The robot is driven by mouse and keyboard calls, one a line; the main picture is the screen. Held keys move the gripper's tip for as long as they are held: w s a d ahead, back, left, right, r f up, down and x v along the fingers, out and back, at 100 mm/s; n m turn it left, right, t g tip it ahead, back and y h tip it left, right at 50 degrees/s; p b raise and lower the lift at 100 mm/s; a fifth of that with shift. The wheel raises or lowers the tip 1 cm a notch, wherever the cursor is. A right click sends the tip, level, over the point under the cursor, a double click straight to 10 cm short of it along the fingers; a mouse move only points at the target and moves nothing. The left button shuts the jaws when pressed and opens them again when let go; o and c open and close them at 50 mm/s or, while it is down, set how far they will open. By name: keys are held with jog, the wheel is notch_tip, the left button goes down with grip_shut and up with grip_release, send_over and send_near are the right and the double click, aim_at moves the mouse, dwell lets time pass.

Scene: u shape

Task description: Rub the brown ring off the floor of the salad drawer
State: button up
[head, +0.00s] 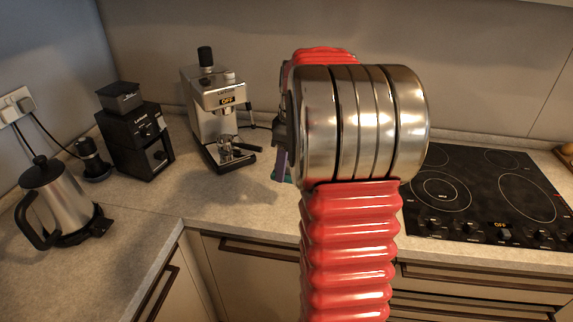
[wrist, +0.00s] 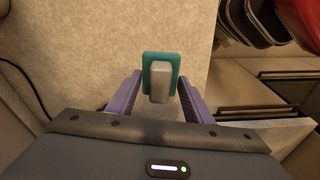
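My gripper (wrist: 159,82) has two purple fingers, one on either side of a teal and pale grey block (wrist: 160,60), which looks like a scrubbing sponge. The fingers appear closed on its sides, and it sticks out past their tips. In the head view, a little of the teal block (head: 286,178) and a purple finger (head: 281,162) show left of my steel wrist, over the worktop. My arm hides most of the gripper there. No salad drawer and no brown ring show in either view.
The worktop (head: 215,205) carries a kettle (head: 60,200), a coffee grinder (head: 135,140) and an espresso machine (head: 218,115). A black hob (head: 480,195) lies to the right. Closed drawer fronts (head: 480,285) are below. The worktop between espresso machine and front edge is clear.

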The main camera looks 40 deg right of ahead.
jog(key=c, duration=0.4)
jog(key=shift+w+a+f, duration=0.1)
jog(key=shift+w+a, duration=0.2)
jog(key=shift+a, duration=0.05)
jog(key=w+a+f+m, duration=0.1)
jog(key=w+a+f, duration=0.1)
jog(key=a, duration=0.8)
jog(key=w+a+f+m, duration=0.2)
jog(key=w+a, duration=0.3)
jog(key=a, duration=0.5)
jog(key=w+a+f+m, duration=0.2)
jog(key=w+a, duration=0.2)
jog(key=a, duration=0.6)
jog(key=shift+a+f+h, duration=0.15)
jog(key=shift+h, duration=0.15)
jog(key=shift+a, duration=0.15)
